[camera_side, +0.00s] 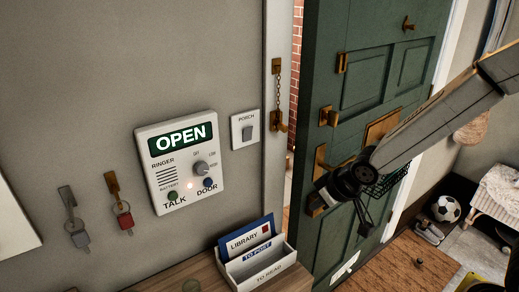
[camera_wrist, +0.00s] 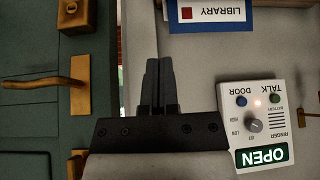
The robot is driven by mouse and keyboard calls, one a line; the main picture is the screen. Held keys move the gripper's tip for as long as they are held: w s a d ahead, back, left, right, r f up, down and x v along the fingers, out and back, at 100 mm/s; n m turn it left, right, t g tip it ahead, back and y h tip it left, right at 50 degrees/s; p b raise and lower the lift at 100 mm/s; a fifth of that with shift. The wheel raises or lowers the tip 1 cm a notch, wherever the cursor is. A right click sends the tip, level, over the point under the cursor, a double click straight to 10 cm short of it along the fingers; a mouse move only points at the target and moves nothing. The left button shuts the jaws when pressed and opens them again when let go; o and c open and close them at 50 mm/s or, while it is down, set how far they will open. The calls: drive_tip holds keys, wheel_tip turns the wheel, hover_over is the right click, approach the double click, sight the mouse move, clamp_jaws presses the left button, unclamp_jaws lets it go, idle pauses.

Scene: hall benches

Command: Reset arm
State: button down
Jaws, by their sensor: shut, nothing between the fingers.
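My gripper (camera_side: 366,228) hangs in front of the green door (camera_side: 375,75) in the side view, with its fingers pointing down. In the wrist view the fingers of my gripper (camera_wrist: 160,65) lie together, shut and empty. The fingers appear apart from the door and the wall panel. The door stands ajar, with brickwork showing through the gap at its left edge. My wrist hides part of the door's brass fittings.
A white intercom panel (camera_side: 181,165) reads OPEN, beside a PORCH switch (camera_side: 245,129). Keys (camera_side: 124,216) hang on wall hooks. A letter box (camera_side: 262,271) holding a LIBRARY card stands on the wooden shelf (camera_side: 165,280). A football (camera_side: 446,208) and shoes lie at right.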

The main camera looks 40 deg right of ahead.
drive_tip(key=s+d+f+m+g, duration=0.1)
drive_tip(key=s+d+g, duration=0.2)
drive_tip(key=s, duration=0.6)
drive_tip(key=shift+s+d+f+g+h, duration=0.25)
drive_tip(key=shift+s+d+g+h, duration=0.15)
drive_tip(key=shift+d, duration=0.8)
idle(5.2)
